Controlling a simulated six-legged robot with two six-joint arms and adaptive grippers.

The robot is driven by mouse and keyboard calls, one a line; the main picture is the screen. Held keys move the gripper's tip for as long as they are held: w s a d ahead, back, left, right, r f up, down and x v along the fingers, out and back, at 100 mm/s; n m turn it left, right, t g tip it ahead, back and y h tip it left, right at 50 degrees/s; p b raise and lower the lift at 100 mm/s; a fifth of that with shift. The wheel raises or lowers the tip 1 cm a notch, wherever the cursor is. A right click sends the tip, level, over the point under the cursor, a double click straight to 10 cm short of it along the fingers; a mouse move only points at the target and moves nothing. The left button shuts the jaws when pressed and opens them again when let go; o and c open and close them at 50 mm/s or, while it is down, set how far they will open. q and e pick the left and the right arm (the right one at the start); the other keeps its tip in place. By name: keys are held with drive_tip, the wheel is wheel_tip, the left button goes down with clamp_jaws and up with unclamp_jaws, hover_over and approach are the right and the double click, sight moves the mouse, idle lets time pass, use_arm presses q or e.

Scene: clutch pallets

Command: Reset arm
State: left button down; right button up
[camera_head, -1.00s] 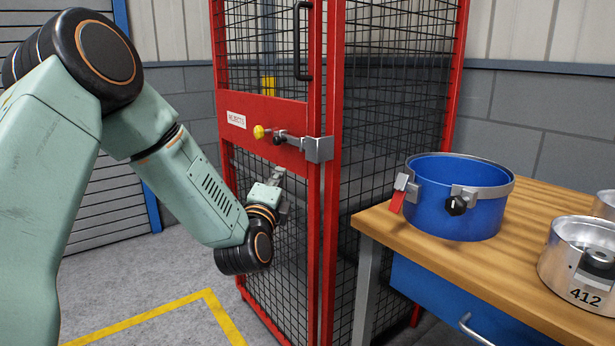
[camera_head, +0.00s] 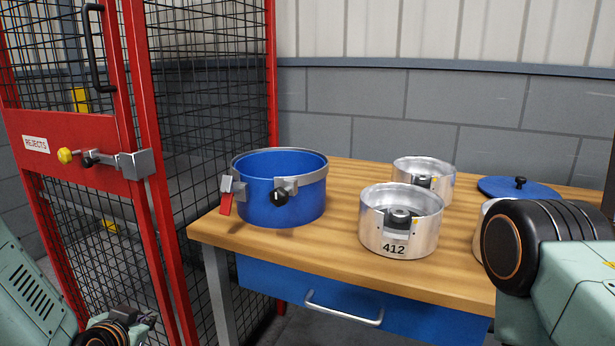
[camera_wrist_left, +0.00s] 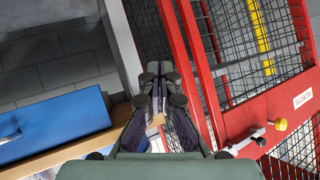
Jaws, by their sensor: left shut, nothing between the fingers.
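My left gripper (camera_head: 143,318) is low at the left of the head view, partly cut off by the bottom edge, in front of the red mesh cage. In the left wrist view my left gripper (camera_wrist_left: 155,76) is shut and empty, its fingertips together. It points toward the gap between the cage and the table. My right arm shows at the right edge of the head view, in front of the table; its gripper is out of view.
The red cage (camera_head: 75,148) has a "REJECTS" label and a latch (camera_head: 118,161). The wooden table (camera_head: 330,255) bears a blue pot (camera_head: 270,203), a silver canister marked 412 (camera_head: 397,238), another silver canister (camera_head: 437,188) and a blue lid (camera_head: 500,188). A blue drawer (camera_head: 275,281) is below.

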use_arm(q)
drive_tip(key=s+d+f+n+g, duration=0.1)
drive_tip(key=s+f+g, duration=0.3)
drive_tip(key=s, duration=0.7)
drive_tip(key=s+d+f+n+g+p, duration=0.1)
drive_tip(key=s+d+f+g, duration=0.2)
drive_tip(key=s+f, duration=0.5)
drive_tip(key=s+d+f+n+g+h, duration=0.1)
drive_tip(key=s+d+f+g, duration=0.2)
drive_tip(key=s, duration=1.2)
wheel_tip(320, 180, down, 4)
drive_tip(key=shift+s+d+r+g, duration=0.15)
drive_tip(key=shift+s+g, duration=0.1)
drive_tip(key=shift+g, duration=0.55)
